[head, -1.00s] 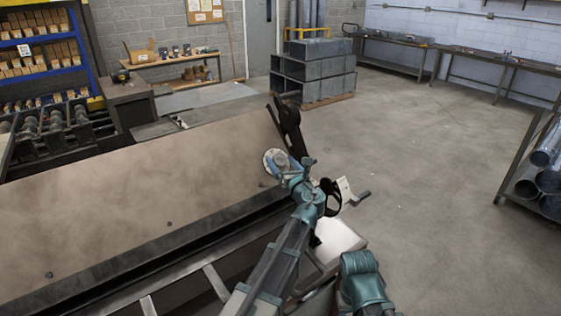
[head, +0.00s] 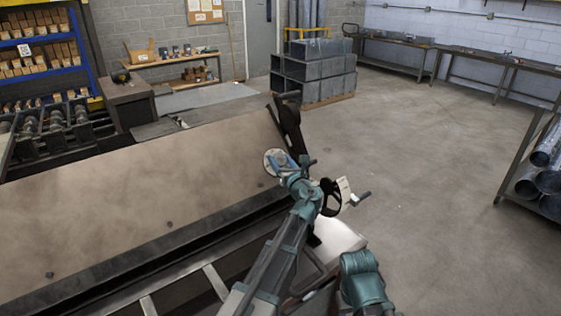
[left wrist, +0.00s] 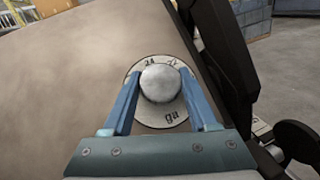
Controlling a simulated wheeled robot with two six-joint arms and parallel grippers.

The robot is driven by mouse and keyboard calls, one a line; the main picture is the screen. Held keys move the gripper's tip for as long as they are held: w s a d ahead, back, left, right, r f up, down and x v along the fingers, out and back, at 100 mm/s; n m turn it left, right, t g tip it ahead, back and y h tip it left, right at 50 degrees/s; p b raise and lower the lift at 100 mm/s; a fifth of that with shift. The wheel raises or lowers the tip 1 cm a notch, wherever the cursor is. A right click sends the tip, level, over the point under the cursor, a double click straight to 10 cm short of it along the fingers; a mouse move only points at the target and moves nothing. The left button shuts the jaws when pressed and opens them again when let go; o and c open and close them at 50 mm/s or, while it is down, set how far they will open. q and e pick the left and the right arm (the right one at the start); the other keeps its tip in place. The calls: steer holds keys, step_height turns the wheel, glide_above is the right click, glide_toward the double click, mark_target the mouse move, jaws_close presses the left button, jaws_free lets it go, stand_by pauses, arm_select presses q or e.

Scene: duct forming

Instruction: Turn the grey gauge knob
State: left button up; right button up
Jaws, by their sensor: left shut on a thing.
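The grey gauge knob (left wrist: 160,84) is a round, pale grey cap at the centre of a light dial (left wrist: 150,115) marked 24, a second partly hidden number and "ga". The dial (head: 270,161) also shows in the head view, near the right end of the big brown sheet-metal panel. My left gripper (left wrist: 160,88) has one blue finger on each side of the knob and is shut on it. In the head view, my left gripper (head: 286,163) covers much of the knob. My right gripper is not in view; only part of that arm shows at the lower right.
A black lever arm (head: 288,128) stands just beyond the dial at the panel's end. A crank handle (head: 361,199) sticks out to the right. Rectangular ducts (head: 313,70) are stacked at the back. The floor right of the machine is open.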

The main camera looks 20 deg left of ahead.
arm_select(q)
steer(key=shift+w+d+n, duration=0.1)
steer(key=shift+n, duration=0.2)
steer(key=n+g+y, duration=0.1)
steer(key=n, duration=0.1)
steer(key=n+g+y, duration=0.1)
steer(key=n+y, duration=0.1)
steer(key=n, duration=0.1)
steer(key=shift+w+d+g+b, duration=0.1)
steer(key=shift+w+g+b, duration=0.1)
steer(key=shift+g+b, duration=0.2)
steer(key=n+g+y, duration=0.2)
steer(key=n+g, duration=0.1)
steer(key=n, duration=0.1)
steer(key=shift+r+n+g+y+p, duration=0.1)
steer(key=shift+n+g+y+p, duration=0.35)
steer(key=shift+n+g, duration=0.55)
steer(key=shift+s+n, duration=0.1)
steer(key=shift+n, duration=0.4)
steer(key=o, duration=1.4)
steer(key=shift+c, duration=0.2)
steer(key=shift+s, duration=0.1)
